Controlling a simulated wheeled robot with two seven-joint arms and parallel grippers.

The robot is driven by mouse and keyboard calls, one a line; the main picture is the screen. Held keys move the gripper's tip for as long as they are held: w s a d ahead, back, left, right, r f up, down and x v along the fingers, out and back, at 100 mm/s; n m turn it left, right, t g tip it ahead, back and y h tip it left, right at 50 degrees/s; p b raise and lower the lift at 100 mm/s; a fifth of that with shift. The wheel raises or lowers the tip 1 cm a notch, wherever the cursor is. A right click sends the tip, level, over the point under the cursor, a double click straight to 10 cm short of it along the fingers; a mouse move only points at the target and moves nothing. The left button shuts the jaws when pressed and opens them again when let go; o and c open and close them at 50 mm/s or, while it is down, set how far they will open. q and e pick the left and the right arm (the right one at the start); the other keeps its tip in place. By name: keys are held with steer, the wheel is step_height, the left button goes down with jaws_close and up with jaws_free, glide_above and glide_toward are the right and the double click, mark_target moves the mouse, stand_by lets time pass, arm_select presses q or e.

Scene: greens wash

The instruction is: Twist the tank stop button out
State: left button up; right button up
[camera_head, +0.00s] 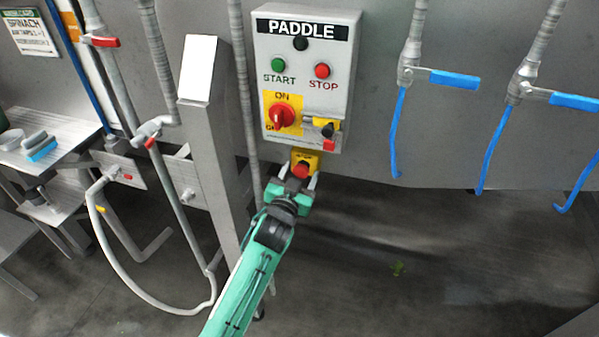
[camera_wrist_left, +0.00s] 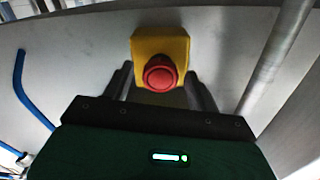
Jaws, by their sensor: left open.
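The stop button is a red mushroom knob (camera_head: 301,170) on a small yellow box (camera_head: 308,157), mounted just below the paddle control panel (camera_head: 340,70). In the left wrist view the red knob (camera_wrist_left: 160,74) stands in front of its yellow box (camera_wrist_left: 161,44). My left gripper (camera_head: 299,178) is open, with one finger on each side of the knob. In the wrist view its fingertips (camera_wrist_left: 160,85) show left and right of the knob, with a gap visible on both sides. The right gripper is not in view.
The panel carries a green start button (camera_head: 278,65), a red stop button (camera_head: 322,71) and a red rotary switch (camera_head: 282,115). A grey post (camera_head: 212,150) and pipes stand to the left. Blue-handled valves (camera_head: 455,79) hang at the right. The floor below is mostly clear.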

arm_select(q)
steer(key=c, duration=1)
steer(key=shift+o, duration=0.2)
